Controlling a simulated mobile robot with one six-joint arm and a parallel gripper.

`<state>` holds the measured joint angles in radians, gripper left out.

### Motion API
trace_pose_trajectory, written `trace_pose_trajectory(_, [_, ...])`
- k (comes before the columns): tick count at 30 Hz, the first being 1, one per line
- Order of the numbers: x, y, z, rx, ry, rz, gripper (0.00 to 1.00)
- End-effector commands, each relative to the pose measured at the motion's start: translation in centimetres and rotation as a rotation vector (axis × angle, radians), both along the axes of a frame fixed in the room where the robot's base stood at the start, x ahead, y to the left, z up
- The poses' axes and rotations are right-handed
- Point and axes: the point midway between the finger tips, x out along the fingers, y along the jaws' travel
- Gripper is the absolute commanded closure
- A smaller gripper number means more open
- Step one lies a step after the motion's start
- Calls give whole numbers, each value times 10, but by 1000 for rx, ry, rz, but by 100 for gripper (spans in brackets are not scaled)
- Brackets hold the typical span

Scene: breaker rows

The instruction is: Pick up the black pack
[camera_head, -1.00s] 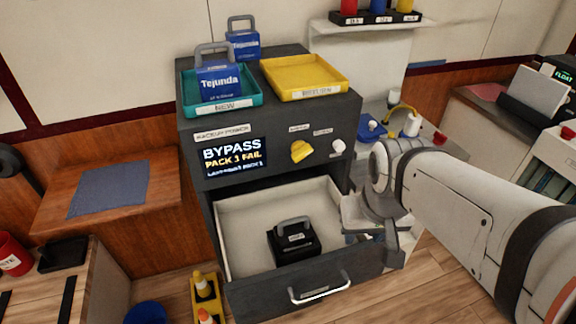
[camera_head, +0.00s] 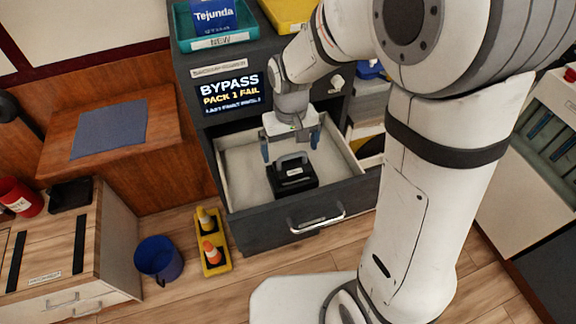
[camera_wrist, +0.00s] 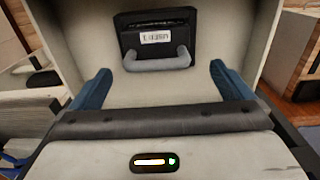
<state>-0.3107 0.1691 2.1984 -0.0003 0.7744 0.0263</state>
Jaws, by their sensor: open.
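The black pack (camera_head: 293,178) stands in the open drawer (camera_head: 237,184) of the dark cabinet, its grey handle on top. My gripper (camera_head: 292,150) points down over the drawer, just above and behind the pack in the head view. Its two blue fingers are spread wide with nothing between them. In the wrist view the black pack (camera_wrist: 157,35) lies ahead of my gripper (camera_wrist: 160,88), with a white label and its grey handle toward me. The handle sits between the lines of the two fingers, apart from both.
The drawer's pale walls stand close around my gripper. A teal tray (camera_head: 216,41) with a blue Tejunda pack (camera_head: 213,16) and a yellow tray (camera_head: 287,26) are on the cabinet top. A screen (camera_head: 230,94) reads "BYPASS PACK 1 FAIL". A blue bin (camera_head: 159,259) and a yellow cone stand (camera_head: 218,267) are on the floor.

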Motion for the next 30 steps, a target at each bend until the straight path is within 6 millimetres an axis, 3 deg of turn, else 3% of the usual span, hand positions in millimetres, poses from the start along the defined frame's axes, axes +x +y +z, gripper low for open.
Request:
trace_pose_trajectory(15, [-6, -5, -63, -1, 2, -2, 0])
trace_pose_trajectory(23, [-6, -6, -65, 0, 0, -3, 1])
trace_pose_trajectory(30, [-6, -6, -64, 0, 0, -3, 20])
